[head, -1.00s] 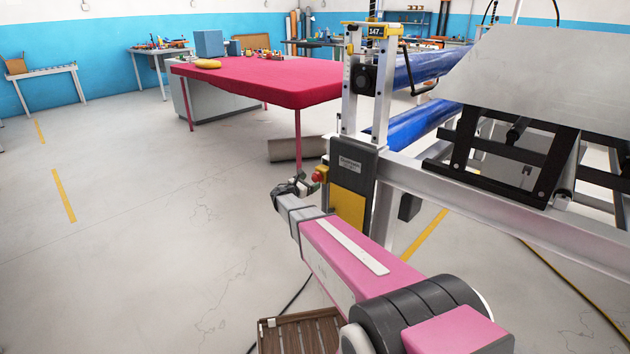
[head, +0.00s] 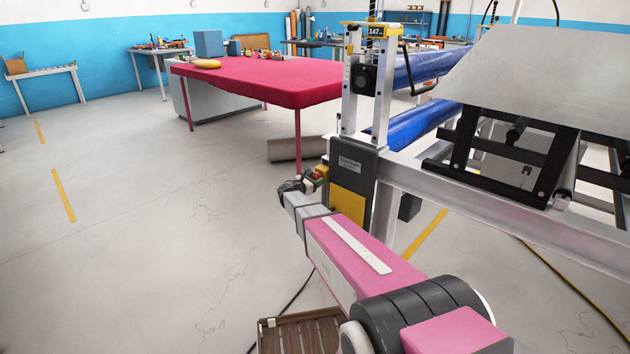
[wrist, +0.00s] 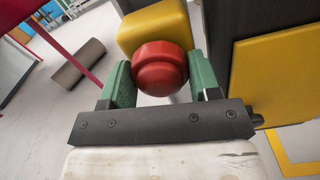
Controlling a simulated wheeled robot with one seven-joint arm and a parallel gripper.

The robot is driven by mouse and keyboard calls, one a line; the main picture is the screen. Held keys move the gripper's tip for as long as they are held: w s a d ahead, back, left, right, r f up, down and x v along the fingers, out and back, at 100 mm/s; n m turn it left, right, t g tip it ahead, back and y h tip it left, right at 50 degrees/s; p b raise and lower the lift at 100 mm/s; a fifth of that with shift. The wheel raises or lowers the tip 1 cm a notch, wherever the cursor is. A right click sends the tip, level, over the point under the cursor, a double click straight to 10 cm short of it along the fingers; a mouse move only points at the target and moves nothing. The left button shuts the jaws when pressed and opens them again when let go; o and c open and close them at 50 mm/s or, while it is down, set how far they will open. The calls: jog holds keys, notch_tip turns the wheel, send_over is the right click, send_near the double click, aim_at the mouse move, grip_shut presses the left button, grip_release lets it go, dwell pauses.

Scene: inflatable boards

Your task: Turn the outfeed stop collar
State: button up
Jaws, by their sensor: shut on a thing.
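The red, rounded stop collar (wrist: 160,68) sits on a yellow housing (wrist: 152,27) in the wrist view. My gripper (wrist: 162,80) has one green finger on each side of the collar and is shut on it. The finger pads touch its left and right sides. In the head view the collar (head: 318,176) is a small red spot at the left side of the machine's grey and yellow post (head: 350,195), partly hidden by my gripper (head: 306,182). The back of the collar is hidden.
A yellow panel (wrist: 275,75) and dark post stand close at right in the wrist view. A grey roll (head: 295,149) lies on the floor beneath the pink-covered table (head: 265,82). A slatted brown crate (head: 300,333) is below my arm. The floor at left is clear.

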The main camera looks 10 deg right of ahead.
jog(key=shift+m, duration=3)
jog(key=o, duration=0.9)
jog(key=v, duration=1)
jog(key=shift+s+a, duration=0.2)
jog(key=shift+a, duration=0.15)
